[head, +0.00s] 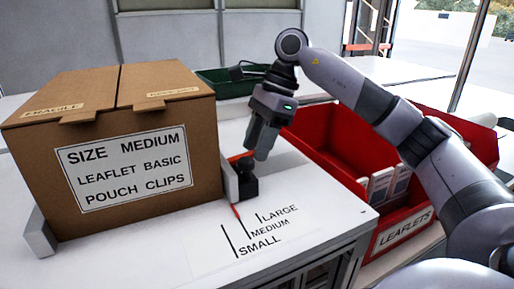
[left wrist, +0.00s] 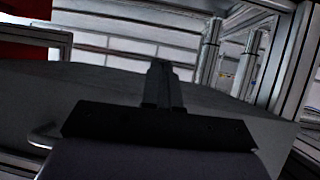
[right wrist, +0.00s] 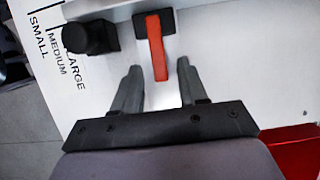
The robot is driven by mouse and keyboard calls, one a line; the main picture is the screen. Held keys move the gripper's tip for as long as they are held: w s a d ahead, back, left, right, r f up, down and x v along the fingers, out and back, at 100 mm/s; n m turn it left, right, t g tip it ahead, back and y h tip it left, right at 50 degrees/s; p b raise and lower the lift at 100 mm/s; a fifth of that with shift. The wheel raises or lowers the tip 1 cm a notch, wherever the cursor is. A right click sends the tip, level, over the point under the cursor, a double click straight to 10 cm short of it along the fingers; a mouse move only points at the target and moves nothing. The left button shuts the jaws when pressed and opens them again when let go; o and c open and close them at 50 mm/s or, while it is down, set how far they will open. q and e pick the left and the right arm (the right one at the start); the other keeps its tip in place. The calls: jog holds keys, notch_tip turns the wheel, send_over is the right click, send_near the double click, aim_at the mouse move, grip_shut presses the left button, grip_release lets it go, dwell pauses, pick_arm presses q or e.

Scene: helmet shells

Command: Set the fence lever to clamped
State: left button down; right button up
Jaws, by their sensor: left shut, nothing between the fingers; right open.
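The red fence lever (head: 240,156) stands by the black knob (head: 246,186) at the right end of the grey fence (head: 229,180), beside the cardboard box. In the right wrist view the lever (right wrist: 157,48) extends from a black mount (right wrist: 141,25) toward my right gripper (right wrist: 159,68). That gripper is open, and the lever's free end appears between its fingertips; I cannot tell whether they touch. In the head view my right gripper (head: 257,152) points down just above the lever, partly hiding it. My left gripper (left wrist: 160,64) is shut and empty, away from the lever.
The cardboard box (head: 200,155) fills the left of the white table (head: 150,258). Size marks for small, medium and large (head: 262,232) lie in front of the fence. A red leaflets bin (head: 325,140) stands at the right, and a green tray (head: 222,83) behind.

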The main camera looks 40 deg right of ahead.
jog(key=shift+a+f, duration=0.1)
jog(key=shift+f, duration=0.15)
pick_arm(q)
jog(key=shift+w+d+r, duration=0.2)
jog(key=shift+r, duration=0.1)
pick_arm(e)
jog(key=shift+c, duration=0.3)
grip_shut()
jog(key=shift+f+y+b, duration=0.3)
jog(key=shift+f+y, duration=0.2)
jog(key=shift+y, duration=0.3)
pick_arm(q)
jog(key=shift+s+d+f, duration=0.1)
jog(key=shift+f, duration=0.15)
pick_arm(e)
jog(key=shift+r, duration=0.1)
jog(key=shift+o, duration=0.3)
grip_release()
pick_arm(q)
jog(key=shift+r, duration=0.15)
